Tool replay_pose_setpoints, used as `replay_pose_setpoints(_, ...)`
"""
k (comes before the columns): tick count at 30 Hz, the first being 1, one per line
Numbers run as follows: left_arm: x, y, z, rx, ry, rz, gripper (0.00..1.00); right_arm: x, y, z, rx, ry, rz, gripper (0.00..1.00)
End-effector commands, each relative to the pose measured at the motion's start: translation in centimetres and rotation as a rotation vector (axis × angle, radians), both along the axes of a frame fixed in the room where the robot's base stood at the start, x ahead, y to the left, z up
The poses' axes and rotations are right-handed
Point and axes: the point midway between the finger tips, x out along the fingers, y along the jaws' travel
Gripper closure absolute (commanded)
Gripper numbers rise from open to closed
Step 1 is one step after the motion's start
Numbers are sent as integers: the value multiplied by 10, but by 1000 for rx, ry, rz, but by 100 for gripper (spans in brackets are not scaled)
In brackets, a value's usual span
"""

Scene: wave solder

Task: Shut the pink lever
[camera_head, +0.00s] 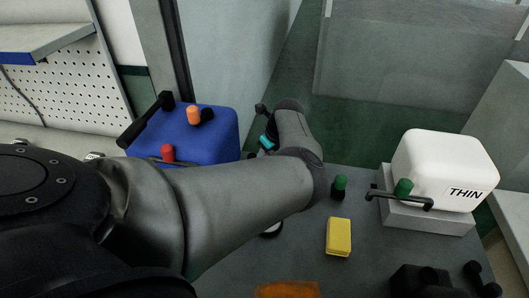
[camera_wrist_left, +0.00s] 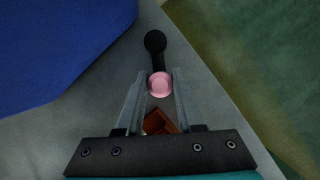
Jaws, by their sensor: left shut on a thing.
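In the left wrist view, the pink part (camera_wrist_left: 160,85) of the lever is round and sits between the two fingers of my left gripper (camera_wrist_left: 160,78). A dark lever arm with a black knob (camera_wrist_left: 155,42) extends beyond the fingertips. My left gripper is shut on the pink part. In the head view, my left arm crosses the middle and hides the pink part. My right gripper is not in view.
A blue box (camera_head: 203,138) with orange and red knobs stands close behind my left arm. On the right are a green knob (camera_head: 340,184), a yellow block (camera_head: 339,237) and a white THIN container (camera_head: 446,165) on a grey base. An orange-brown piece (camera_wrist_left: 158,122) lies below the fingers.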

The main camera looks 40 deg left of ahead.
Motion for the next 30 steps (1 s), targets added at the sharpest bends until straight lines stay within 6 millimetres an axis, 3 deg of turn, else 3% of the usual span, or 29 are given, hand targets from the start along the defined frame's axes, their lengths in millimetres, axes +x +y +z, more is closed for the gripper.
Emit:
replay_pose_setpoints(8,-1,0,1,0,1,-13,100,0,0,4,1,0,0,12)
replay_pose_setpoints(14,-4,0,4,0,0,-74,100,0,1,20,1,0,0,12)
replay_pose_setpoints(30,-27,8,7,-1,2,-474,100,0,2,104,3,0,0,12)
